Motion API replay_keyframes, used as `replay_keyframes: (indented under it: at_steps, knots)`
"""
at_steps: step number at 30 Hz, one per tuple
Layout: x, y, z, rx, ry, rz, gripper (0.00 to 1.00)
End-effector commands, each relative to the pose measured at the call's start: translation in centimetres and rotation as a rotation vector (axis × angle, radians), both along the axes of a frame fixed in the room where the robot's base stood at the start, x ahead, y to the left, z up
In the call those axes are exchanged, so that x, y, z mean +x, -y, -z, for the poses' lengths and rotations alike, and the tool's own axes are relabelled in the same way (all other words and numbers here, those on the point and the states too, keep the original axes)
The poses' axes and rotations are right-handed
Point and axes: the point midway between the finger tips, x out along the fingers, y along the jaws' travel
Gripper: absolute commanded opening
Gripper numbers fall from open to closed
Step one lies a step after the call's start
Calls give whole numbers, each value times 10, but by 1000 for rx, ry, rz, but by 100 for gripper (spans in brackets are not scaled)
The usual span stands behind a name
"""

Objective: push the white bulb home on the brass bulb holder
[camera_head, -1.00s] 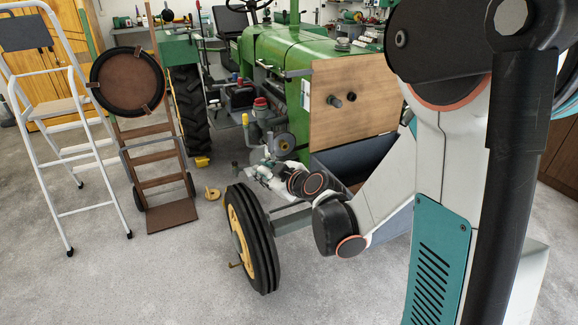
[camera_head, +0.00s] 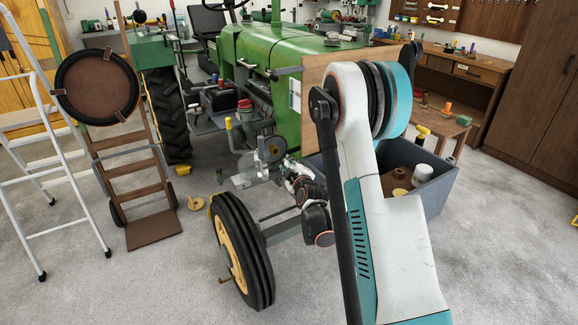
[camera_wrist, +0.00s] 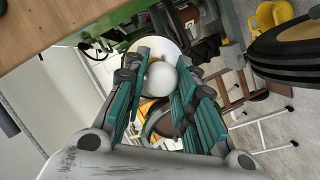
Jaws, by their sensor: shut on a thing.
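The white bulb (camera_wrist: 161,76) is a round pale ball between the teal fingers of my gripper (camera_wrist: 163,90) in the wrist view. My gripper is shut on it. Just beyond the bulb is a pale round dish (camera_wrist: 151,46), partly covered by the bulb and fingers. In the head view my gripper (camera_head: 243,180) is small, beside the tractor's front, below a grey disc (camera_head: 271,149). The bulb is not clear there.
The green tractor (camera_head: 266,45) stands behind my gripper, its front wheel (camera_head: 242,250) close below. A wooden panel (camera_head: 316,75) and a grey bin (camera_head: 437,188) lie to the right, partly behind my arm. A hand truck (camera_head: 150,190) and stepladder (camera_head: 45,185) stand left.

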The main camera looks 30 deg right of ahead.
Motion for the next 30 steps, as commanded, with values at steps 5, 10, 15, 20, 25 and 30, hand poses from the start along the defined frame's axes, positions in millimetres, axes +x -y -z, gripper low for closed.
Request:
replay_keyframes:
  at_steps: [5,10,15,20,25,30]
  knots:
    - [0,0,0,0,0,0,0]
    - [0,0,1,1,-1,0,0]
    - [8,-1,0,-2,-1,-2,0]
    - [22,-1,0,-1,0,-2,0]
    - [36,-2,0,1,0,-1,0]
    - [45,-2,0,0,0,-1,0]
